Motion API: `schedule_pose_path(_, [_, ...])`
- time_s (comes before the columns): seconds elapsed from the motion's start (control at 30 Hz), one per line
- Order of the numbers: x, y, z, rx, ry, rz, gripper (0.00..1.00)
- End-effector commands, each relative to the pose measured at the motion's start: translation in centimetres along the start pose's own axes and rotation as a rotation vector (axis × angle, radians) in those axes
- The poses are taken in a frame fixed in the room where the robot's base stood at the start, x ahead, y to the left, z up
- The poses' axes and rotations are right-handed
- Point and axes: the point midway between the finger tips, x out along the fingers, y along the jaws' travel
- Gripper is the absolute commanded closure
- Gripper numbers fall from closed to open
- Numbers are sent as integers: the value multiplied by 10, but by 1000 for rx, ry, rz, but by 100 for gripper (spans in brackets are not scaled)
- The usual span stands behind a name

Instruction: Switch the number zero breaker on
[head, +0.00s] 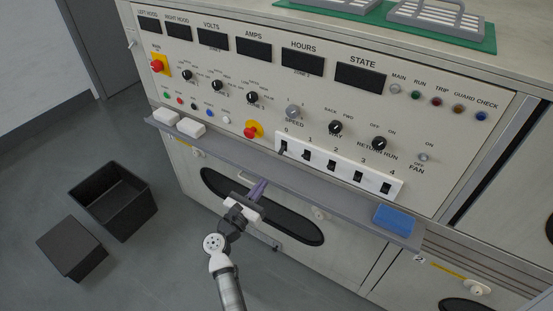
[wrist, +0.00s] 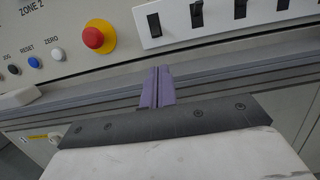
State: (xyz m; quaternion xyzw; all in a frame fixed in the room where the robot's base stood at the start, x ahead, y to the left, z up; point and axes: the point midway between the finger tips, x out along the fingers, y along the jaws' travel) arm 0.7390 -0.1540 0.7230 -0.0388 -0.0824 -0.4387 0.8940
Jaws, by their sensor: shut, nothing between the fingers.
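The number zero breaker (head: 284,148) is the leftmost black switch on a white strip (head: 322,163) on the sloped panel, under the label 0. In the wrist view the leftmost switch (wrist: 154,25) shows above the fingertips. I cannot tell clearly whether its lever is up or down. My gripper (head: 262,183) has purple fingers, pressed together and empty. It is below and left of the breaker, near the grey ledge, apart from the switch. In the wrist view the shut fingers (wrist: 158,72) point up toward the strip.
A red emergency button (head: 252,130) on a yellow base sits left of the strip. A grey ledge (head: 330,196) runs below the panel, with white blocks (head: 191,130) at left and a blue block (head: 395,218) at right. Black bins (head: 112,200) stand on the floor at left.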

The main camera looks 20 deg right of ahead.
Motion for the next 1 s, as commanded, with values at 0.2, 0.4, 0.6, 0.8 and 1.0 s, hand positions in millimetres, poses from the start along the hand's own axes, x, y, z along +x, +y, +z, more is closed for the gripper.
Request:
schedule_pose_path(0.2, [2,1,2,-1,-3,2,100])
schedule_pose_path(0.4, [27,1,5,-2,-5,1,100])
schedule_pose_path(0.6, [65,1,5,-3,-5,2,100])
schedule_pose_path(0.8, [91,2,4,-2,-5,3,100])
schedule_pose_path(1.0, [100,2,3,-1,-5,6,100])
